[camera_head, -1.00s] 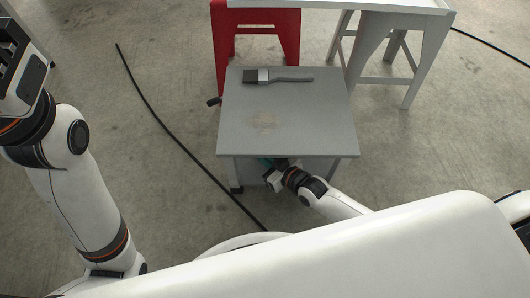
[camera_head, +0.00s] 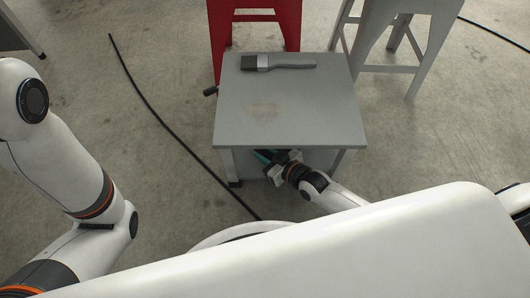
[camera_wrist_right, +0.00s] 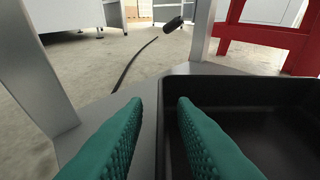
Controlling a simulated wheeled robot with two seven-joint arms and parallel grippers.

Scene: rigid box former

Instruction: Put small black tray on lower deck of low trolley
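The small black tray (camera_wrist_right: 255,105) shows in the right wrist view, lying on the grey lower deck (camera_wrist_right: 135,95) of the low trolley. The trolley's top deck (camera_head: 290,110) hides the tray in the head view. My right gripper (camera_head: 264,157) reaches under the front edge of the top deck. In the wrist view its green fingers (camera_wrist_right: 160,105) are apart, one outside the tray's near side wall and one inside the tray. A gap shows between the left finger and the wall. My left arm shows at the left, but its gripper is out of view.
A brush (camera_head: 278,62) lies on the top deck. Trolley legs (camera_wrist_right: 200,30) stand around the lower deck. A red stand (camera_head: 290,25) and a grey stand (camera_head: 390,65) are behind. A black cable (camera_head: 165,125) crosses the floor at the left.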

